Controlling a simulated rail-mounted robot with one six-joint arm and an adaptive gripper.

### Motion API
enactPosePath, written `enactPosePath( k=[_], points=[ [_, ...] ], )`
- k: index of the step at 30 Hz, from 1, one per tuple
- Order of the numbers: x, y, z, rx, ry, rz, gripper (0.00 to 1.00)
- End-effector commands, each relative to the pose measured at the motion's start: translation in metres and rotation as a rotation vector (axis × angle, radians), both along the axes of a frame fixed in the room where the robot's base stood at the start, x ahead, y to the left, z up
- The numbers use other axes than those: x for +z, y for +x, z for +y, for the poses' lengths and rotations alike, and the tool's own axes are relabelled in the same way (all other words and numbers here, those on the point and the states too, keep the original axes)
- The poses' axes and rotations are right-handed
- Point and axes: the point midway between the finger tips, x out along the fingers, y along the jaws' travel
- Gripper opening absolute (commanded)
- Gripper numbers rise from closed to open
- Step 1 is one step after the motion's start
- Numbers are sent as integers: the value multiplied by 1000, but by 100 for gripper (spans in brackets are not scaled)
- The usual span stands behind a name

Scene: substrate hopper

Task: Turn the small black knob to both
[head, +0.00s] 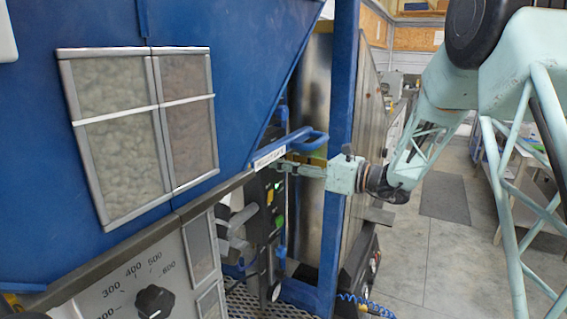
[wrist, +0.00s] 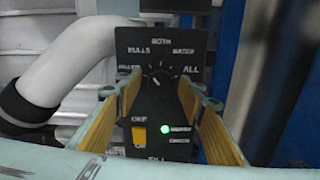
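The small black knob (wrist: 160,80) sits on a black control panel (wrist: 124,62) in the wrist view. The labels around it include BOTH at the top and ALL at the right. A small light mark shows on the knob's upper part, but the exact setting is too small to tell. My gripper (wrist: 160,84) is open, with its yellow-padded fingers on either side of the knob. I cannot tell whether they touch it. In the head view my gripper (head: 281,166) reaches left to the machine, and the knob cannot be made out there.
The panel has an orange switch (wrist: 139,134) and a lit green lamp (wrist: 165,129) below the knob. A white pipe (wrist: 62,68) lies left of the panel. In the head view a blue handle (head: 305,136) is close above my gripper, and a large black dial (head: 155,301) is lower left.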

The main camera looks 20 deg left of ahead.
Motion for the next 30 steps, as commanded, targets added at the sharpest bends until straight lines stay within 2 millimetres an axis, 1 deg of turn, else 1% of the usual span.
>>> enactPosePath(
  k=[10,18,30],
  points=[
    [0,0,1,0,0,0,35],
    [0,0,1,0,0,0,11],
    [1,0,1,0,4,25,11]
  ],
)
